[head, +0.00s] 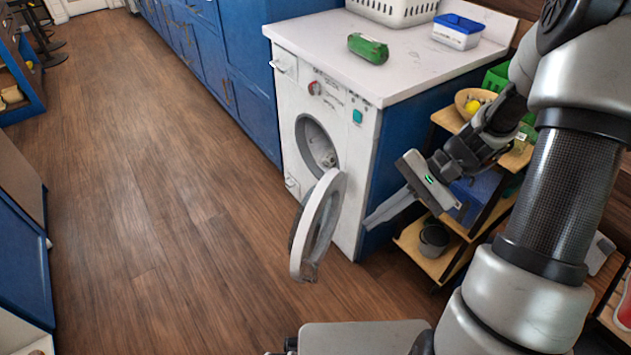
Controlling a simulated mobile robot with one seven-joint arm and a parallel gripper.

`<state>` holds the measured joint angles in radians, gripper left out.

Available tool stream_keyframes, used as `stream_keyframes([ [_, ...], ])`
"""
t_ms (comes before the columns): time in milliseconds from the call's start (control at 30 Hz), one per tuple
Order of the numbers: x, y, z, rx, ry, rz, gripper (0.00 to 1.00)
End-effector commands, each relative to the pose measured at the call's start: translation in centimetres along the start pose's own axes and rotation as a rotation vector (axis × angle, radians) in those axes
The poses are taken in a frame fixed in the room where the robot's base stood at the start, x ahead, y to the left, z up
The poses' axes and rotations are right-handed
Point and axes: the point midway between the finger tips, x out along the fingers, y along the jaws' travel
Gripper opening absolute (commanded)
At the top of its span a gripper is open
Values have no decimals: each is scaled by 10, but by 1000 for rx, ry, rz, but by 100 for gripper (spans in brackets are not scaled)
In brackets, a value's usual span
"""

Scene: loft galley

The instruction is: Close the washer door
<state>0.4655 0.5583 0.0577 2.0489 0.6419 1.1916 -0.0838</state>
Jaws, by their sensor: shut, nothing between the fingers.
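The washer (348,150) is a white front loader under a pale countertop. Its round door (320,226) has a white rim and a glass middle. The door stands wide open, swung out toward me and hinged at the right of the round opening (316,146). My gripper (370,224) is shut and empty. It is to the right of the door, near the washer's front right corner, and appears apart from the door. Its fingers point left and down. I cannot tell its exact distance from the washer.
A green item (368,48), a white basket (392,9) and a blue-lidded box (458,31) sit on the countertop (310,30). A wooden shelf (420,250) with a dark pot (433,239) stands right of the washer. The wooden floor (170,200) left of the door is clear.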

Motion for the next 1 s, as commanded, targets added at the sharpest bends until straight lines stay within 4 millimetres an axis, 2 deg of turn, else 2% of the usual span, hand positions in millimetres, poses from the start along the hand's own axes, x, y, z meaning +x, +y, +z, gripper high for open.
stream_keyframes([
  [33, 10, 7, -15, 74, -58, -60, 0],
  [200, 41, 23, -60, 285, -216, -272, 0],
  [400, 84, 50, -108, 524, -379, -545, 0],
  [500, 105, 63, -125, 624, -441, -671, 0],
  [633, 126, 76, -140, 715, -494, -789, 0],
  [767, 137, 82, -146, 759, -518, -849, 0],
  [867, 141, 80, -148, 767, -523, -861, 0],
  [1000, 151, 66, -145, 768, -524, -857, 0],
])
